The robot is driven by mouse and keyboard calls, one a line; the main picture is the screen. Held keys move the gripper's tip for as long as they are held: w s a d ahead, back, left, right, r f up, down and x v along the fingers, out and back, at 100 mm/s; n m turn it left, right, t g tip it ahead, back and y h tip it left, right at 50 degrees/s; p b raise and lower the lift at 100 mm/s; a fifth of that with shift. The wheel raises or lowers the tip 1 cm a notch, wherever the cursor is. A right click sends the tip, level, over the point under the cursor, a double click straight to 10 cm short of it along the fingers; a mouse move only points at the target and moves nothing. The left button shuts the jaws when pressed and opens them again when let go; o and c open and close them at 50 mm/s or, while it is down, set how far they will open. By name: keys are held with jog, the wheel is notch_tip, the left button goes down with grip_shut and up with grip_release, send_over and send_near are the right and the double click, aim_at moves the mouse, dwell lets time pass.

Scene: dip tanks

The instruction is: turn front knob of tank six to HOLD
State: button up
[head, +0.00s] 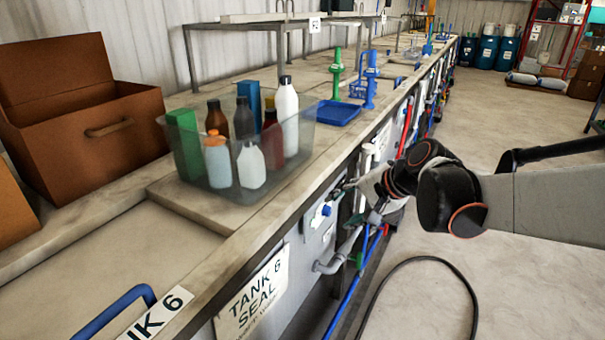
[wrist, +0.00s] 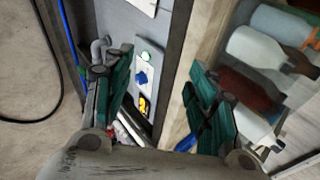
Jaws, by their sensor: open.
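A small blue knob (head: 326,210) sits on a pale control plate (head: 313,220) on the front of the tank, beside the TANK 6 SEAL sign (head: 255,295). The knob also shows in the wrist view (wrist: 142,78), between a green round part (wrist: 145,56) and a yellow-and-black marking (wrist: 144,106). My gripper (wrist: 158,66) is open and empty, its green-padded fingers spread to either side of the knob in the picture. In the head view my gripper (head: 348,200) is beside the plate, apart from the knob. The knob's setting is too small to read.
A clear bin (head: 215,180) of several bottles stands on the bench above the knob, near the edge. Grey pipe (head: 338,255) and blue and red hoses run below and beside the plate. A black hose (head: 425,260) lies on the otherwise open floor at right.

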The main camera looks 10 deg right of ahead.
jog(key=w+d+f+m+t+y+b, duration=0.1)
jog(key=w+d+f+m+y, duration=0.3)
jog(key=w, duration=0.3)
jog(key=w+d+f+m+t+y+b, duration=0.1)
jog(key=w+d+f+m+b, duration=0.1)
jog(key=w+f+m, duration=0.4)
jog(key=m+t+y+b, duration=0.2)
jog(key=m+y+b, duration=0.15)
jog(key=b, duration=0.25)
send_near(330, 213)
jog(key=shift+y, duration=0.25)
jog(key=x, duration=0.9)
jog(key=shift+w+f, duration=0.15)
jog(key=c, duration=1.1)
